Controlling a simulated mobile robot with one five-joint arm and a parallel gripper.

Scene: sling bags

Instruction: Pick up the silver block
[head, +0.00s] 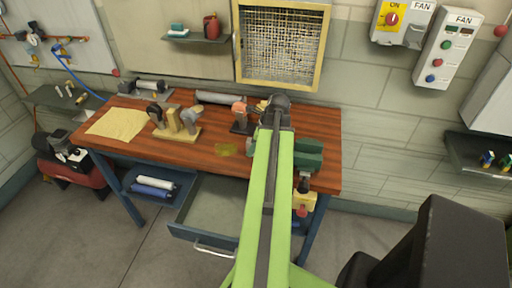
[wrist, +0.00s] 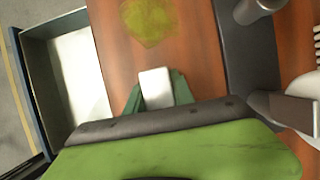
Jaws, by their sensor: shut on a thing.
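The silver block (wrist: 155,87) shows pale and upright in the middle of the wrist view. My gripper (wrist: 158,92) is shut on it, with a dark green finger on each side. The red-brown wooden bench top lies behind the block; I cannot tell how far above it the block is. In the head view my arm reaches over the workbench (head: 200,153) and ends in a dark wrist (head: 277,102). The block and the fingers are hidden from the head view.
A dark green vise (head: 308,155) sits at the bench's right. A wooden tool stand (head: 180,132) and a yellow cloth (head: 117,123) lie to the left. A yellow stain (head: 226,150) marks the bare middle. An open drawer (head: 205,215) juts from the front.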

